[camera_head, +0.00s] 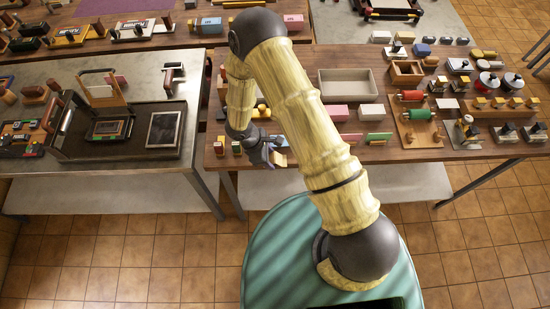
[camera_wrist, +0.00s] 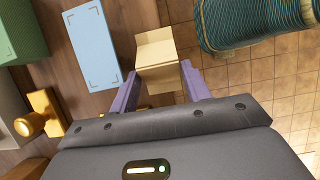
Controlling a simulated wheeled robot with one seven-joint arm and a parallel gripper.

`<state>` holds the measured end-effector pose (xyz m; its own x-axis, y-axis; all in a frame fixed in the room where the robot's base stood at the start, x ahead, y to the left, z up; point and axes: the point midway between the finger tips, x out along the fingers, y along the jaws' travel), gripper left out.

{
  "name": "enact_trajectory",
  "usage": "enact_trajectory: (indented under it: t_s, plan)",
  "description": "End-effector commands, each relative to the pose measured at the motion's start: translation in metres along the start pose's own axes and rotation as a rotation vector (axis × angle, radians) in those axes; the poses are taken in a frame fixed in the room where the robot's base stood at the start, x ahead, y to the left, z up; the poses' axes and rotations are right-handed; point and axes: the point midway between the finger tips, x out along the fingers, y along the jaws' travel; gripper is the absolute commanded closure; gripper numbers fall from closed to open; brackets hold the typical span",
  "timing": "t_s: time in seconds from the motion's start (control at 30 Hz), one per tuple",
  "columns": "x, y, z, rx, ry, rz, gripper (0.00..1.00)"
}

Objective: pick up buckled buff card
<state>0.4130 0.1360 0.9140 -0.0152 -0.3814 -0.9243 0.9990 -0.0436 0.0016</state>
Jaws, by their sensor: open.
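The buckled buff card (camera_wrist: 156,52) shows in the wrist view as a pale tan piece with a crease across it. It lies at the edge of the brown wooden table, beside a light blue card or block. My gripper (camera_wrist: 160,68) is open, with one purple finger on each side of the card's near part. I cannot tell whether either finger touches it. In the head view my gripper (camera_head: 268,157) is low at the front left edge of the wooden table, and the card is largely hidden there.
The light blue piece (camera_wrist: 92,45) lies close left of the card, with a green block (camera_wrist: 20,30) farther left. A brass-coloured knob (camera_wrist: 40,114) stands at lower left. Tiled floor (camera_wrist: 280,90) shows beyond the table edge. Red and green rollers (camera_head: 415,105) stand farther right.

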Motion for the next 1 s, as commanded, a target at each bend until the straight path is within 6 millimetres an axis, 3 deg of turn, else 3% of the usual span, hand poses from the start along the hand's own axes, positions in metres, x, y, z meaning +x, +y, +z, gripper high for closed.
enact_trajectory:
  t_s: [0.33,0.47,0.57,0.83,1.0]
  plan:
    - [0.0,0.0,0.0,0.0,0.0,0.0,0.53]
    - [0.0,0.0,0.0,0.0,0.0,0.0,0.76]
    - [0.0,0.0,0.0,0.0,-0.001,0.0,0.84]
    - [-0.002,0.0,0.001,0.001,0.0,0.0,0.84]
    - [-0.014,0.001,0.005,0.002,0.0,0.002,0.84]
